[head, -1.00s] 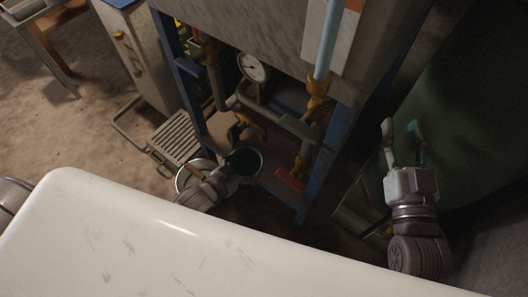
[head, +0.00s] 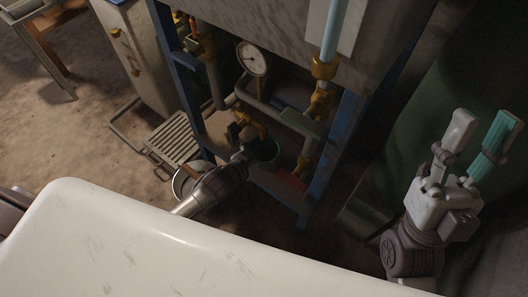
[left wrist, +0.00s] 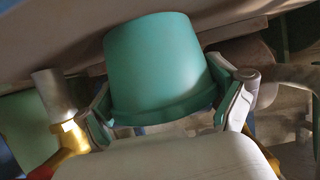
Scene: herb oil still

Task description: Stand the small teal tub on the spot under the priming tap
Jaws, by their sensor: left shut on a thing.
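The small teal tub (head: 266,150) is in my left gripper (head: 250,154), above the low shelf of the blue-framed still. It also shows large in the left wrist view (left wrist: 158,62), with a finger on each side. A brass tap (head: 247,121) is just behind and left of the tub in the head view. In the left wrist view a brass tap with a grey spout (left wrist: 55,95) is left of the tub, apart from it. The spot under the tap is hidden or cannot be made out. My right gripper (head: 482,134) is open and empty at the right.
A pressure gauge (head: 251,58) and pipes are above the shelf. A red piece (head: 291,182) is low on the right, near the blue frame post (head: 325,180). A pale bucket (head: 181,185) and a slatted stand (head: 172,138) are at the left. A green tank (head: 420,110) is at the right.

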